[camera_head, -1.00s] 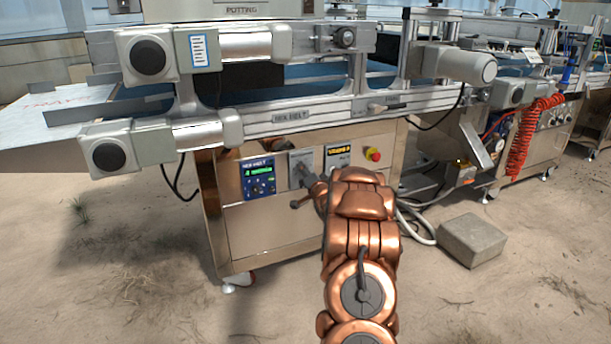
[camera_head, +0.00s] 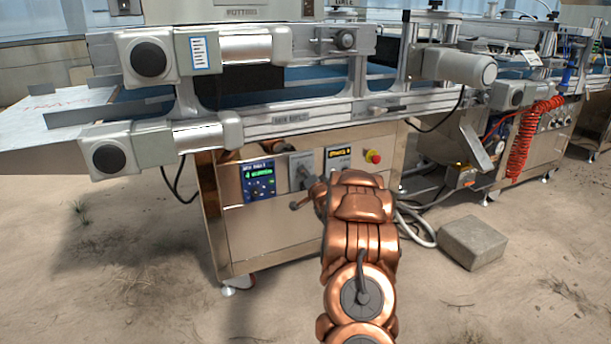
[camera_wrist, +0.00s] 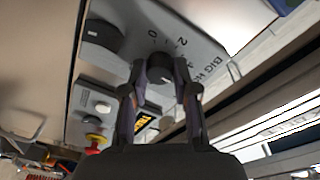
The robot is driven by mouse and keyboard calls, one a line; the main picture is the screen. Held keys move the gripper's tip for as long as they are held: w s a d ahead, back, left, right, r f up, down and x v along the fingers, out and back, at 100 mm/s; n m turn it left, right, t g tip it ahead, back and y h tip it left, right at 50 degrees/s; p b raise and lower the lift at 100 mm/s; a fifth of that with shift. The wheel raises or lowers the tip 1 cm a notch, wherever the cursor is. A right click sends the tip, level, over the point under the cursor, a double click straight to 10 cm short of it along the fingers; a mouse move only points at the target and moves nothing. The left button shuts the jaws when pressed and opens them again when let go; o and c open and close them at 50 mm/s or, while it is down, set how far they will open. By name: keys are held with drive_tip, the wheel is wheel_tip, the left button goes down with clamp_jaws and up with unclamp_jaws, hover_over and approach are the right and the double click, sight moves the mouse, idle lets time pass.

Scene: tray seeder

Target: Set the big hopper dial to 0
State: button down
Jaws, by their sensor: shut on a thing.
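The big hopper dial (camera_wrist: 160,68) is a dark round knob on a grey plate (camera_wrist: 190,33) in the wrist view. The plate carries the lettering "BIG HO…", partly cut off, and a 0 with other marks beside the knob. My gripper (camera_wrist: 163,78) has its two fingers on either side of the knob and is shut on it. In the head view the grey plate (camera_head: 302,168) is on the machine's front, and my arm hides much of the area around the gripper.
A second dark knob (camera_wrist: 103,36) is on the same plate. The conveyor rail (camera_head: 300,122) runs above. A concrete block (camera_head: 472,243) lies on the ground.

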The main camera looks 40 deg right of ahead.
drive_tip(key=shift+p, duration=0.35)
drive_tip(key=shift+f+n+t+y, duration=0.1)
drive_tip(key=shift+n+t+y, duration=0.2)
drive_tip(key=shift+n, duration=4.45)
drive_tip(key=shift+r+n+t+y, duration=0.1)
drive_tip(key=shift+n+t+y, duration=0.25)
drive_tip(key=shift+n, duration=4.45)
drive_tip(key=shift+f+n+t+y, duration=0.15)
drive_tip(key=shift+n+y, duration=0.3)
drive_tip(key=shift+n, duration=4.3)
